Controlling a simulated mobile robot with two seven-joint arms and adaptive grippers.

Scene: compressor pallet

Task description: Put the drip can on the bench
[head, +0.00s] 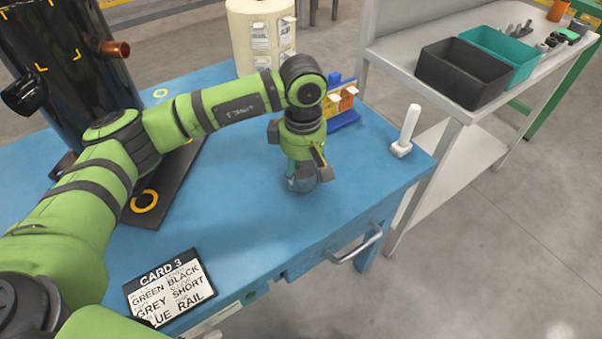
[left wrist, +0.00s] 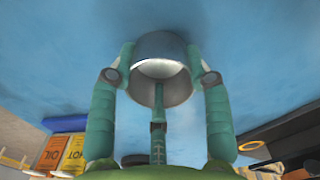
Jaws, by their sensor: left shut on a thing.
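My left gripper (head: 305,170) points down over the blue-topped table (head: 250,235) and is shut on a small grey metal can, taken to be the drip can (head: 302,184). In the left wrist view the can's shiny round rim and hollow inside (left wrist: 163,70) show between the green fingers (left wrist: 160,95). The can is at or just above the blue surface; I cannot tell whether it touches. The fingers hide part of it. A grey bench (head: 398,52) stands to the right of the blue table. My right gripper is not in view.
A black cylinder (head: 70,65) is at left; a card (head: 170,288) lies in front. Black (head: 462,75) and teal (head: 505,52) bins occupy the grey bench.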

